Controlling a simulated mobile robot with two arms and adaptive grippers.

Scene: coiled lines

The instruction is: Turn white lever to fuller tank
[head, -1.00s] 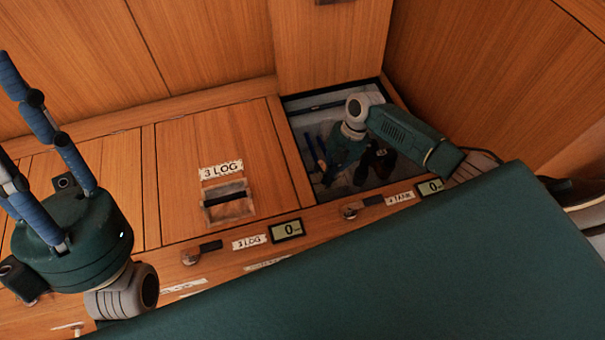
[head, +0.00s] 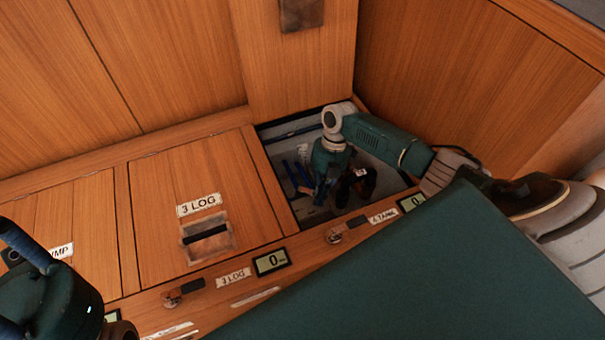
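My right gripper (head: 325,178) reaches down into an open compartment (head: 285,135) at the back right. Its blue fingers and something black and orange beside them show in there, but I cannot tell whether it is open or shut, or whether it touches anything. No white lever can be made out clearly in the compartment. My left gripper (head: 25,255) is at the lower left, partly cut off, with blue fingers pointing up and apart, clear of the panel. Small display "0" (head: 272,261) is beside the label "3 LOG" (head: 233,278); another (head: 411,202) is beside the label "4 TANK" (head: 383,216).
A closed wooden hatch (head: 165,205) marked "3 LOG" lies left of the opening. The open hatch lid (head: 290,70) stands up behind it. Small latches (head: 347,229) sit along the front ledge. My green body covers the lower right.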

